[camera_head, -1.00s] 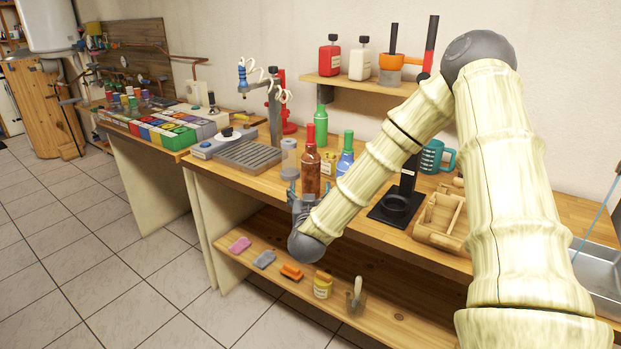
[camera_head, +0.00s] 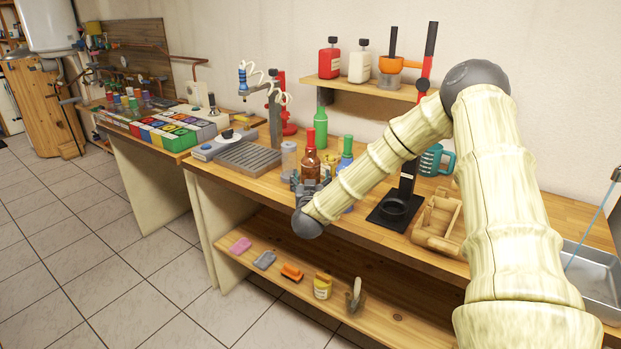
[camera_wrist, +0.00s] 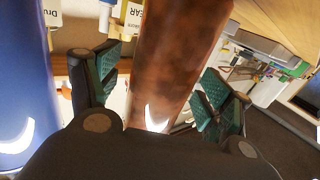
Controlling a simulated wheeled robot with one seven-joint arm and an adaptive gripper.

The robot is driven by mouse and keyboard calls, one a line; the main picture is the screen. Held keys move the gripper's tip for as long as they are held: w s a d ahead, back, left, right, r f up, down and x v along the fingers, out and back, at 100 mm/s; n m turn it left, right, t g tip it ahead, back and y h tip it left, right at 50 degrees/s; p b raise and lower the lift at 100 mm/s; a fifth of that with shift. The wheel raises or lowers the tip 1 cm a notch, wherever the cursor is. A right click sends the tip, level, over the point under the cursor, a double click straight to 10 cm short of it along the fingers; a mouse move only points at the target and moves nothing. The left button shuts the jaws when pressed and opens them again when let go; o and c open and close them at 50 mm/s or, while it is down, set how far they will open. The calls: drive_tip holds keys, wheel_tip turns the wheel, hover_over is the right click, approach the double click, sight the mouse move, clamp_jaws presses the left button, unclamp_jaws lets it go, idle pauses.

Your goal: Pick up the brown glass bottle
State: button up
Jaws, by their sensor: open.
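The brown glass bottle (camera_head: 311,163) with a red cap stands upright on the workbench in the head view; its lower part is hidden behind my gripper (camera_head: 309,190). In the wrist view the brown bottle (camera_wrist: 165,65) fills the middle, between the two green-padded fingers of my gripper (camera_wrist: 160,95). The fingers are open, one on each side of it, with a visible gap on the right side. Whether either pad touches the glass is hard to tell.
A blue bottle (camera_head: 345,162) stands close on the right; it also shows at the left of the wrist view (camera_wrist: 25,90). A wooden caddy (camera_head: 438,222) stands further right.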

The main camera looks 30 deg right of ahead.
drive_tip(key=shift+w+d, duration=0.1)
drive_tip(key=shift+w, duration=0.1)
drive_tip(key=shift+c, duration=0.3)
drive_tip(key=c, duration=1.3)
drive_tip(key=shift+r, duration=0.1)
drive_tip(key=shift+c, duration=0.8)
